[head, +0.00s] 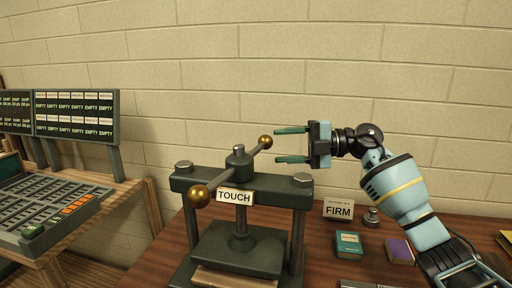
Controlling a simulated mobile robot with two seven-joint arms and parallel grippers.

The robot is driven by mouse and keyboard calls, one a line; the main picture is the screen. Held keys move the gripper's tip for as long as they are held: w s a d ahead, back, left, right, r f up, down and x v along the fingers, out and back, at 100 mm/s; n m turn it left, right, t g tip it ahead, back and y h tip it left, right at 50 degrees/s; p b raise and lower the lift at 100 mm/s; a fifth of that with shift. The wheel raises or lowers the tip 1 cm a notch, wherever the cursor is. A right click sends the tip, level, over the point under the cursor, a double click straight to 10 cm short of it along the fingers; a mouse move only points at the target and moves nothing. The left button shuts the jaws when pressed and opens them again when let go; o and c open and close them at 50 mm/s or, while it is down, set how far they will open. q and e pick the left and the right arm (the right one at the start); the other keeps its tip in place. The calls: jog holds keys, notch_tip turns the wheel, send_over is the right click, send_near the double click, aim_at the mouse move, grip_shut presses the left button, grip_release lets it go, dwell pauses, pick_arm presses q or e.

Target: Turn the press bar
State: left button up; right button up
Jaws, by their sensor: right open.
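The press (285,188) is a dark metal frame on the wooden table. Its press bar (227,173) is a grey rod with a brass ball at each end, one near left (199,196) and one far right (265,142). A "TOUCH" label (235,197) sits on the front of the press. My right gripper (277,145) is open with its fingers pointing left. In the picture its fingertips lie just right of the far brass ball, one above and one below it. I cannot tell whether they touch it. My left gripper is not in view.
A "FIRM" card (338,210), a small metal weight (371,217), a green book (349,244) and a purple book (399,251) are on the table right of the press. A keypad console (50,210) and display boards (77,114) stand at left. A brick wall is behind.

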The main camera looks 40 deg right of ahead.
aim_at(261, 141)
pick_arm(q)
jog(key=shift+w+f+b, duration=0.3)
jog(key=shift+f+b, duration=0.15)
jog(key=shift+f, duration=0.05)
pick_arm(e)
jog(key=s+m+t, duration=0.1)
jog(key=s+a+r+m+t+h, duration=0.1)
jog(key=s+m+h, duration=0.1)
jog(key=m, duration=0.1)
jog(key=shift+a+r+t, duration=0.3)
jog(key=shift+r+t, duration=0.05)
jog(key=shift+t, duration=0.05)
jog(key=shift+w, duration=0.1)
jog(key=p+x, duration=0.1)
jog(key=x, duration=0.6)
jog(key=shift+w+a+p, duration=0.25)
jog(key=shift+w+p, duration=0.05)
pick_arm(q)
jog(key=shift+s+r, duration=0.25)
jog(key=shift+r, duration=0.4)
